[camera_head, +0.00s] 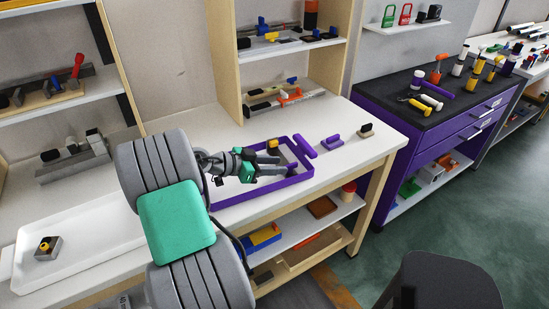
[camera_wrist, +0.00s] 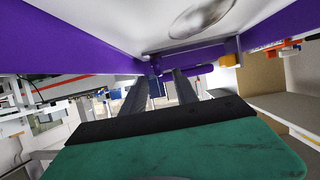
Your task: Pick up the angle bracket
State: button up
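My gripper (camera_head: 289,171) reaches right over the purple-rimmed tray (camera_head: 262,194) on the white bench in the head view. Its two grey fingers are apart, with a gap between them in the wrist view (camera_wrist: 165,82), and I see nothing held. No part is clearly recognisable as the angle bracket. A small purple piece with a raised part (camera_head: 332,143) stands on the bench right of the tray; I cannot tell if it is the bracket. A purple bar (camera_head: 305,146) lies at the tray's far right edge. My arm and gripper hide part of the tray's inside.
A yellow piece (camera_head: 272,144) shows at the tray's back edge. A small dark-topped block (camera_head: 366,130) stands farther right on the bench. A shelf unit (camera_head: 290,45) rises behind the tray. A white tray (camera_head: 85,245) with a small part lies at left.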

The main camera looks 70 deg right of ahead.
aim_at(290, 166)
jog(key=p+x, duration=0.1)
jog(key=x, duration=0.4)
jog(key=shift+s+d+f, duration=0.1)
jog(key=shift+s+f, duration=0.1)
jog(key=shift+f, duration=0.05)
